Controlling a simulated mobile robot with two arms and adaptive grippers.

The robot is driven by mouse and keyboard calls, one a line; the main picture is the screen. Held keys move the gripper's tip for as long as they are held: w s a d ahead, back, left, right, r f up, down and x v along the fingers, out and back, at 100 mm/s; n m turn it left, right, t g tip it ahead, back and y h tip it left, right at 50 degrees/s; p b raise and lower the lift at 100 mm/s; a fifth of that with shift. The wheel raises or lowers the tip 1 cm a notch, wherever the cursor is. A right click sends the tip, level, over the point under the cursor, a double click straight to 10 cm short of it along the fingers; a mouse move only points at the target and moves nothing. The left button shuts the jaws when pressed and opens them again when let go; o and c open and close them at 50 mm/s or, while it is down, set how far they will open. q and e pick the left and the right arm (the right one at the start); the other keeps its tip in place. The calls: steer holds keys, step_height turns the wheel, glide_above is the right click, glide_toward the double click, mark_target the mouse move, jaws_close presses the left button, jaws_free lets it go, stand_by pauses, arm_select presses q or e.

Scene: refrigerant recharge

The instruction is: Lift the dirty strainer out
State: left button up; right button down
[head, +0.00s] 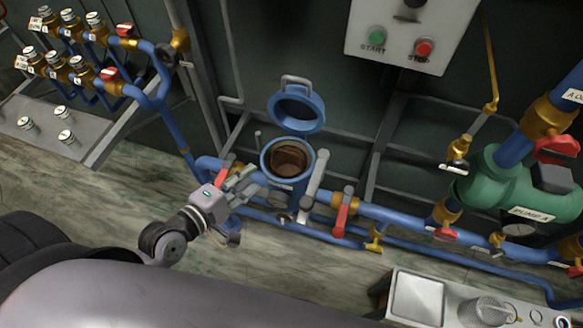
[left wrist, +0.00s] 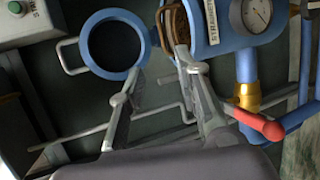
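The dirty strainer (head: 288,158) is a brown, round-mouthed piece sitting inside the blue strainer housing (head: 267,160). The housing's blue lid (head: 323,112) with a grey handle stands swung open behind it. In the left wrist view, the strainer (left wrist: 175,24) shows as a brown strip at the housing's mouth, beside the round lid (left wrist: 84,44). My left gripper (head: 250,181) is just left of the housing. Its fingers (left wrist: 158,66) are spread, with nothing between them; one tip is close to the housing mouth. Whether it touches the rim is unclear. My right gripper is not in view.
Blue pipes with red-handled valves (head: 343,215) run on both sides of the housing. A gauge (left wrist: 256,14) sits on the housing. A green pump (head: 490,185) stands at right. A cart (head: 416,298) at lower right holds a tray and a metal cylinder (head: 488,311).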

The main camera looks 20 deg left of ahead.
arm_select(q)
glide_toward(287, 153)
steer(key=x, duration=0.3)
steer(key=p+x, duration=0.1)
steer(key=shift+w+a, duration=0.25)
steer(key=shift+w, duration=0.1)
steer(key=shift+x, duration=0.85)
steer(key=x, duration=0.4)
steer(key=shift+d+f+p, duration=0.25)
steer(key=shift+d+p, duration=0.05)
steer(key=shift+d, duration=0.05)
steer(key=shift+c, duration=0.5)
jaws_close()
